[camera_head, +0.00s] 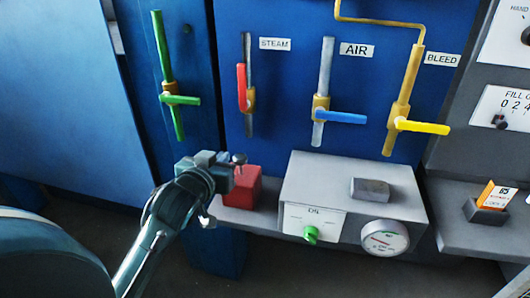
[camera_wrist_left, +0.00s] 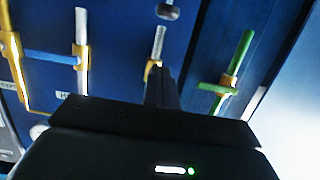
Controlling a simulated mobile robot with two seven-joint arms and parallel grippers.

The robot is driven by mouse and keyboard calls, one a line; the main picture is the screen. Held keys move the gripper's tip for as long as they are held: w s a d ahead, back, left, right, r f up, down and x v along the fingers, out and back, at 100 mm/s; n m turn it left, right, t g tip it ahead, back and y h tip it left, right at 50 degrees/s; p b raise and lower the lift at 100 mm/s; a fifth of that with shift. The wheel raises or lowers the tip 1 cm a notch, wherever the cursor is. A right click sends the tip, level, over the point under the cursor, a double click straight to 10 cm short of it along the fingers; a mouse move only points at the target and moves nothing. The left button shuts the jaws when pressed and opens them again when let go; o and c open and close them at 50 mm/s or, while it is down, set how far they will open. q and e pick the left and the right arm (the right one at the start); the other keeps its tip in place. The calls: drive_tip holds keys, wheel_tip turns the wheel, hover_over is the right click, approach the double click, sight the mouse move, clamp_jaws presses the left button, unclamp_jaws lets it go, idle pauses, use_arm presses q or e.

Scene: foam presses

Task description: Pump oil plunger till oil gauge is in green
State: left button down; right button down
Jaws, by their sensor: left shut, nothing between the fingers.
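In the left wrist view the dark fingers (camera_wrist_left: 162,88) are together. My right gripper is not in view.
Green (camera_head: 180,100), red (camera_head: 242,88), blue (camera_head: 340,117) and yellow (camera_head: 422,127) valve handles stick out from the blue panel above. A grey block (camera_head: 370,189) sits on the oil box (camera_head: 330,175). An orange card (camera_head: 497,195) stands in a holder at right.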

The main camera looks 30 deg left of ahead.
use_arm(q)
drive_tip(key=p, duration=0.1)
hover_over(240, 159)
drive_tip(key=s, duration=0.1)
drive_tip(key=f, duration=0.2)
wheel_tip(240, 159, down, 3)
drive_tip(key=shift+s+f, duration=0.1)
drive_tip(key=shift+s, duration=0.05)
drive_tip(key=shift+f, duration=0.45)
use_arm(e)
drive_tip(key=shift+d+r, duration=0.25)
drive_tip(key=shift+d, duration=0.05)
